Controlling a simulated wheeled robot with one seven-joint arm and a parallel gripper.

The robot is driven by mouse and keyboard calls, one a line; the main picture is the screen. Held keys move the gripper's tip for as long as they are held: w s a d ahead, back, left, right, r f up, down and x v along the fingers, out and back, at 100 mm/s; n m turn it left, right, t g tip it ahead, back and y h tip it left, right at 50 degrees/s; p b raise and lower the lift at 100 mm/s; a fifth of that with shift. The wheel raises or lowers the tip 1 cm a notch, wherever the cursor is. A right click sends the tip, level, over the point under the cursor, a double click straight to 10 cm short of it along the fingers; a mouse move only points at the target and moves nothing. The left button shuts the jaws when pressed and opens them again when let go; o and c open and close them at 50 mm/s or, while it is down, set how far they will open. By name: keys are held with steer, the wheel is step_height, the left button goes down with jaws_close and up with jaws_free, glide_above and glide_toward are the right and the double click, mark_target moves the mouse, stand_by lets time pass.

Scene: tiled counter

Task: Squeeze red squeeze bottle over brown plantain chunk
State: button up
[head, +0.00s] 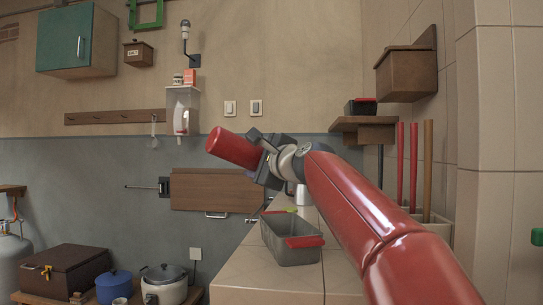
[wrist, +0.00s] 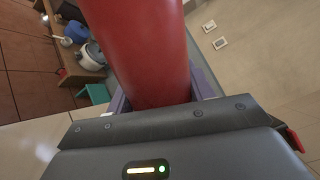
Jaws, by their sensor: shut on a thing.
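My gripper (head: 264,160) is shut on the red squeeze bottle (head: 234,149). The bottle is held in the air, tipped far over, with its broad end pointing left and slightly up. It is above and to the left of the counter. In the wrist view the bottle (wrist: 145,45) fills the space between the fingers, and its far end is out of frame. I cannot make out a brown plantain chunk in either view.
A grey tray (head: 291,253) with red handles stands on the tiled counter (head: 240,282), below my gripper. A small yellow-green thing (head: 291,210) shows at its far edge. A brown box, a blue pot and a white cooker (head: 164,286) stand lower left.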

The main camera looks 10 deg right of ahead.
steer(key=shift+s+a+r+m+p, duration=0.1)
steer(key=shift+s+a+m+p, duration=0.15)
steer(key=shift+a, duration=0.25)
steer(key=shift+s+a+r+m+p, duration=0.1)
steer(key=shift+s+a+m, duration=0.05)
steer(key=shift+a+m, duration=0.25)
steer(key=shift+m, duration=0.45)
steer(key=w+d+m+p, duration=0.1)
steer(key=d+m+p, duration=0.1)
steer(key=m, duration=0.1)
steer(key=w+d+m+p, duration=0.1)
steer(key=d+m+p, duration=0.1)
steer(key=d+m, duration=0.1)
steer(key=w+d+m+p, duration=0.1)
steer(key=d+m+p, duration=0.1)
steer(key=m, duration=0.2)
steer(key=shift+d+m+p, duration=0.3)
steer(key=shift+d+p, duration=0.05)
steer(key=shift+m, duration=0.3)
steer(key=f+b, duration=0.2)
steer(key=f, duration=0.1)
steer(key=f+b, duration=0.1)
steer(key=shift+w+d+f, duration=0.15)
steer(key=shift+d+f, duration=0.05)
steer(key=shift+d, duration=0.05)
steer(key=c, duration=0.5)
